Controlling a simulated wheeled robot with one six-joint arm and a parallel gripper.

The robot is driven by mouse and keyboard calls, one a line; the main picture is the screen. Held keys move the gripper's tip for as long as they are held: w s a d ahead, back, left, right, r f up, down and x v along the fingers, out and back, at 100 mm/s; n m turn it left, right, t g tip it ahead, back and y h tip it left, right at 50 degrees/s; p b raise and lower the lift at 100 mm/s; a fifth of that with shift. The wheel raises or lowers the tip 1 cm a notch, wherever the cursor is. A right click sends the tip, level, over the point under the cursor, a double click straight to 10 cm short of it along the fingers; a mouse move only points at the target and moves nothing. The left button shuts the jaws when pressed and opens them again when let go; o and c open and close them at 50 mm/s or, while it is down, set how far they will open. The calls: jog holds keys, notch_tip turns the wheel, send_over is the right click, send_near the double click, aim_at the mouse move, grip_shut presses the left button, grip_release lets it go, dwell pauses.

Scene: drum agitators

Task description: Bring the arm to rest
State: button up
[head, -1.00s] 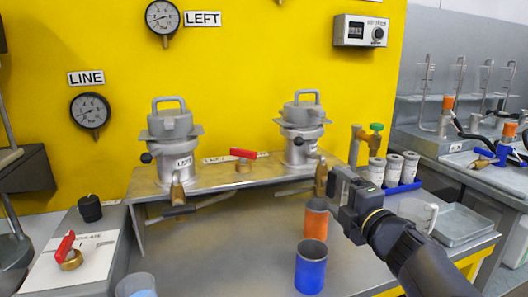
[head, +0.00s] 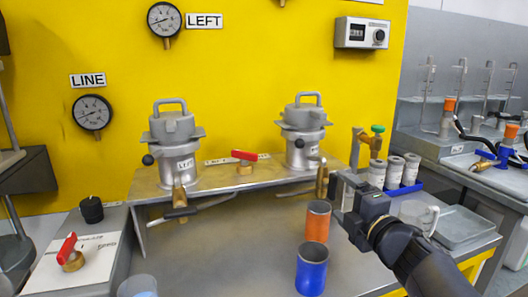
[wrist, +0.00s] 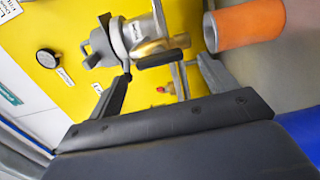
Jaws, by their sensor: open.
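My gripper (head: 338,190) is at the right of the bench in the head view, at the end of my dark arm. It is just right of the orange cup (head: 317,222) and near the brass valve under the right-hand grey vessel (head: 302,135). In the wrist view my gripper's fingers (wrist: 158,85) are spread apart with nothing held between them. The wrist view is tilted and shows a vessel (wrist: 105,45) beyond the fingers and the orange cup (wrist: 250,22) at upper right.
A blue cup (head: 311,270) stands in front of the orange one. A left-hand vessel (head: 172,140) shares the raised shelf (head: 225,178). White-labelled canisters (head: 394,172), a clear mug and a metal tray (head: 462,228) stand at right. The bench's middle left is clear.

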aim_at(335, 189)
jog(key=p+v, duration=0.1)
jog(key=v, duration=0.6)
jog(key=shift+m, duration=0.3)
jog(key=b+x, duration=0.1)
jog(key=x, duration=1)
jog(key=shift+r, duration=0.15)
jog(key=m, duration=0.1)
jog(key=m+p, duration=0.1)
jog(key=shift+s+r+m+p, duration=0.15)
jog(key=shift+m+p, duration=0.15)
jog(key=m+p, duration=0.4)
jog(key=m, duration=0.1)
jog(key=shift+m, duration=0.4)
jog(key=m+p, duration=0.5)
jog(key=m, duration=0.1)
jog(key=shift+d+r, duration=0.1)
jog(key=shift+f+m+p, duration=0.2)
jog(key=shift+m+p, duration=1.2)
jog(key=shift+m, duration=0.2)
jog(key=shift+f, duration=0.1)
